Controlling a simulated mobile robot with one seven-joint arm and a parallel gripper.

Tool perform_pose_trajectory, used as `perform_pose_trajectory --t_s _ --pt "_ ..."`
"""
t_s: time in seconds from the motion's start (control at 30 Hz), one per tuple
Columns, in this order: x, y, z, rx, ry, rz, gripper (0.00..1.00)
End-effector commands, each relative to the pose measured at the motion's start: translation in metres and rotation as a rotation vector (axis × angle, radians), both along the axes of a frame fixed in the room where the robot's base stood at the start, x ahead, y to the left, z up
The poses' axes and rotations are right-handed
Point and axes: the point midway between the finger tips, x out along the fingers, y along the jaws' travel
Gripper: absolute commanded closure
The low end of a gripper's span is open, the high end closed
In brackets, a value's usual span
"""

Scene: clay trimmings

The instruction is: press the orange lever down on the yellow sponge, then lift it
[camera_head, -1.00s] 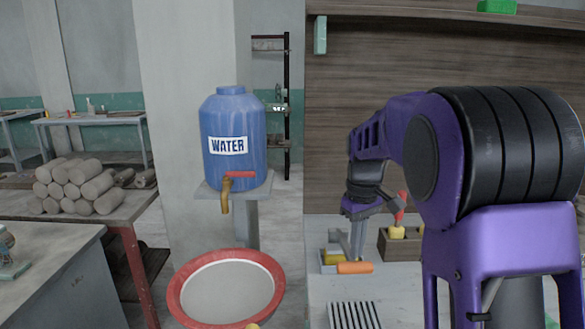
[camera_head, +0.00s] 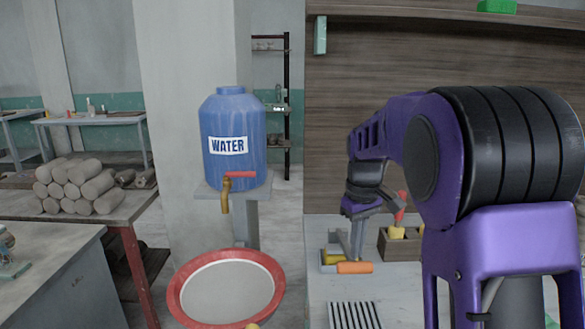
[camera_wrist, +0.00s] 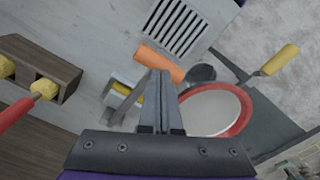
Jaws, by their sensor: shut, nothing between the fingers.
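The orange lever handle (camera_head: 355,267) lies nearly level at the front of a small grey press on the worktop. In the wrist view the orange lever (camera_wrist: 158,63) is just beyond my fingertips. My gripper (camera_wrist: 167,74) is shut and empty, its fingers pointing down at the lever. I cannot tell whether they touch it. In the head view my gripper (camera_head: 358,254) is just above and behind the handle. The yellow sponge (camera_wrist: 122,89) sits in the press, left of my fingers and partly covered by a grey bar. It shows small in the head view (camera_head: 330,258).
A wooden block (camera_head: 403,244) with yellow- and red-handled tools stands right of the press. A slotted grate (camera_head: 354,315) lies in front. A red-rimmed basin (camera_head: 180,300) is to the left, below the blue water tank (camera_head: 233,140). A yellow-handled tool (camera_wrist: 281,60) shows in the wrist view.

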Motion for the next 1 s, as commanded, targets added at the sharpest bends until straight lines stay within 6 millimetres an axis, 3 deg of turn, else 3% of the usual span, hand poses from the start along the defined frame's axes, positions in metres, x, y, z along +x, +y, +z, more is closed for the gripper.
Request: perform_pose_trajectory --t_s 0.67,1.0 --pt "0.0 0.0 -0.019 0.0 0.001 0.0 1.0" --pt "0.0 0.0 -0.019 0.0 0.0 0.0 1.0"
